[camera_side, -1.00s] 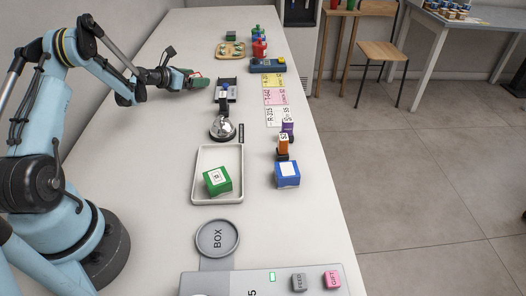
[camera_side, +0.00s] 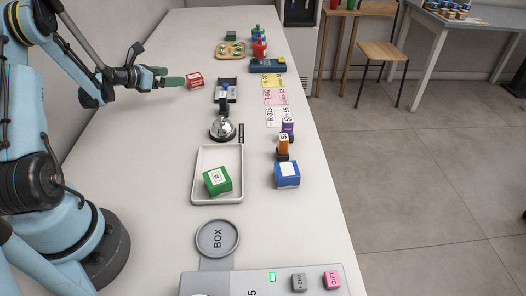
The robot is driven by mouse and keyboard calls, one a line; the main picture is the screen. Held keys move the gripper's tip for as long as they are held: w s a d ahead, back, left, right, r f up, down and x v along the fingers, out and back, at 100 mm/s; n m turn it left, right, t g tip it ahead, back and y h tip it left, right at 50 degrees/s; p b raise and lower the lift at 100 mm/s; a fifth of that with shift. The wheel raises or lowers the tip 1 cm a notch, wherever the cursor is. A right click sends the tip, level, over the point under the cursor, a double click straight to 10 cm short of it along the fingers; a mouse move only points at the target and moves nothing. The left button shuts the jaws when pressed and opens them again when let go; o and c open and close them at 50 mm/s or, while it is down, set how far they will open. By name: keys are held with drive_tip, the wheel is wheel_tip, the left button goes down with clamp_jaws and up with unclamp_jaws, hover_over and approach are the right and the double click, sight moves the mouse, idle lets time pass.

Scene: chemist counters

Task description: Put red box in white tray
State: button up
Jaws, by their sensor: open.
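The red box (camera_side: 195,81), with a white label, sits on the counter in the upper left part of the side view. My gripper (camera_side: 178,80) is just left of it, its green-padded fingers pointing toward the box. The gripper is open and empty; a small gap seems to separate it from the box. The white tray (camera_side: 239,174) lies nearer the camera, at mid-counter. A green box (camera_side: 217,180) with a white label is inside the tray, toward its near end.
A blue box (camera_side: 287,174) and an orange bottle (camera_side: 283,147) stand right of the tray. A silver bell (camera_side: 222,129) and a black-and-silver device (camera_side: 226,92) stand between the red box and the tray. The counter's left side is mostly clear.

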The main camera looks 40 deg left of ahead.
drive_tip(key=shift+v, duration=0.85)
drive_tip(key=d+r+m+g+h, duration=0.15)
drive_tip(key=d+r+m, duration=0.25)
drive_tip(key=d+m, duration=0.55)
drive_tip(key=d+r+m+g, duration=0.35)
drive_tip(key=d+m, duration=0.35)
drive_tip(key=d, duration=0.5)
drive_tip(key=s+d+r+m+g+y, duration=0.1)
drive_tip(key=s+d+m, duration=1)
drive_tip(key=m, duration=0.7)
drive_tip(key=shift+s+d+r+g+y, duration=0.3)
drive_tip(key=shift+s+d+y, duration=0.1)
drive_tip(key=shift+d, duration=0.45)
drive_tip(key=shift+s+d+f+m, duration=0.1)
drive_tip(key=shift+s+m, duration=0.2)
drive_tip(key=shift+m, duration=0.25)
drive_tip(key=shift+c, duration=1.1)
